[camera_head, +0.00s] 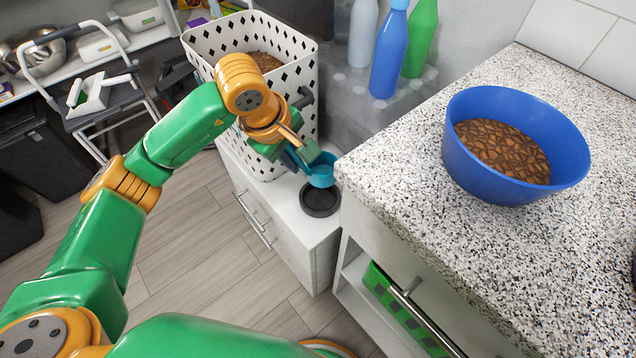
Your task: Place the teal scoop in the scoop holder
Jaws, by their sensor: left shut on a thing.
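The teal scoop (322,172) is in the middle of the view, with its round cup over the far part of a black round holder (320,200). The holder stands on a low white cabinet. My left gripper (302,152) is shut on the scoop at its handle side. I cannot tell from this view whether the cup touches the holder or hangs above it. The handle is partly hidden by the gripper. My right gripper is not in view.
A white basket (308,60) with brown kibble stands behind my left arm. A blue bowl (462,165) of kibble stands on the speckled counter (400,170) at right. Blue (389,55) and green (421,38) bottles stand behind. The low white cabinet (312,238) is clear in front.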

